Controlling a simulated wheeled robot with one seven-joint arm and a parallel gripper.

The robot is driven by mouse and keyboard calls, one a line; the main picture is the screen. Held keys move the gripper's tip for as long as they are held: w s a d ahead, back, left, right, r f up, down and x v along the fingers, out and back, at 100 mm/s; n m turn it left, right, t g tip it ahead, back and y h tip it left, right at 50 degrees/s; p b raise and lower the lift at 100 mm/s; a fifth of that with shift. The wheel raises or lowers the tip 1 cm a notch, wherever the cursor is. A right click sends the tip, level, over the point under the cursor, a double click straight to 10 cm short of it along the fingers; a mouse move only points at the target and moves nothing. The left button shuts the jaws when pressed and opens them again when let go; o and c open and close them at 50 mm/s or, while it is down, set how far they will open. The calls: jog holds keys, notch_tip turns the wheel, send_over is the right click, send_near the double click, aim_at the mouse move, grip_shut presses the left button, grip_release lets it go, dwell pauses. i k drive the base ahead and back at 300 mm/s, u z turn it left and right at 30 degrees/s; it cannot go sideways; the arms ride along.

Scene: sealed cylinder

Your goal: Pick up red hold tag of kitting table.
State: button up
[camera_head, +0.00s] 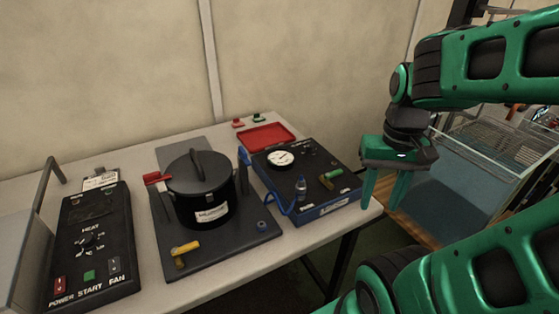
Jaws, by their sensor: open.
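A small red piece (238,123), which looks like the red hold tag, sits at the back edge of the white kitting table (112,157), by the wall. A similar small green piece (259,118) is just to its right. My gripper (380,206) is at the right, past the table's right end. Its green fingers point down, open, with nothing visible between them. It is well to the right of and nearer than the red piece, touching nothing that I can see.
A red tray (267,137) lies in front of the small pieces. A black gauge box (320,165), a lidded black pot (199,190) with a red lever and a control panel (92,240) fill much of the table. A wire basket (500,140) stands at right.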

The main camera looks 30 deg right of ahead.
aim_at(236, 123)
jog(key=u, duration=1.1)
jog(key=k, duration=0.8)
jog(key=z, duration=1.05)
jog(key=i, duration=1)
